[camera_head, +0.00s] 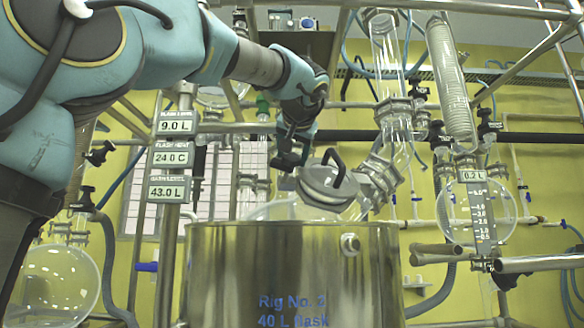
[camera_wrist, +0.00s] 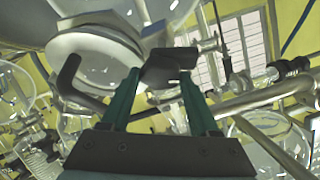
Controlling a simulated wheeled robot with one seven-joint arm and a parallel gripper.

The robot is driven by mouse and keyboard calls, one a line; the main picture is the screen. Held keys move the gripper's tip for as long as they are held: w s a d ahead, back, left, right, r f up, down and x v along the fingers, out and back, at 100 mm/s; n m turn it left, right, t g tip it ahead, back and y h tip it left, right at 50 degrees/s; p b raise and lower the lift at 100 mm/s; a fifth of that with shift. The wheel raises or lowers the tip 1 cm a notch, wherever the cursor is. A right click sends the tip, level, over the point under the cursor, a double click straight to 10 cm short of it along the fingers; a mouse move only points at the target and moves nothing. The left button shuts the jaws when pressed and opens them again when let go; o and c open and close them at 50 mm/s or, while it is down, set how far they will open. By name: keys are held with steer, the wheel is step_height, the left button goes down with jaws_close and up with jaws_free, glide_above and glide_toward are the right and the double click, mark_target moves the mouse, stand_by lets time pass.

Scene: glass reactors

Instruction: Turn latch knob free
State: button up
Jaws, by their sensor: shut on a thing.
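The latch knob (camera_wrist: 170,66) is a dark block at the rim of the flask's lid. In the wrist view it sits between the tips of my gripper's green fingers (camera_wrist: 162,80), and the fingers are closed on it. In the head view my gripper (camera_head: 291,140) reaches down to the dark knob (camera_head: 285,161), just left of the round metal lid (camera_head: 326,192). The lid carries a bent black handle (camera_head: 334,160), which also shows left of the fingers in the wrist view (camera_wrist: 70,76). The fingertips' exact contact is partly hidden.
A steel vessel (camera_head: 290,275) marked Rig No. 2 stands below the lid. Display signs (camera_head: 170,157) hang on a post at left. A glass column (camera_head: 388,60), a coil condenser (camera_head: 450,85) and a round receiver flask (camera_head: 500,215) crowd the right. Metal pipes surround the lid.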

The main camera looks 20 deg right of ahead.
steer(key=shift+f+n+y+b, duration=0.15)
steer(key=shift+n+y+b, duration=0.25)
steer(key=shift+n, duration=0.4)
steer(key=o, duration=1.4)
steer(key=shift+s, duration=0.15)
steer(key=v, duration=1)
steer(key=shift+s, duration=0.3)
steer(key=shift+a, duration=0.1)
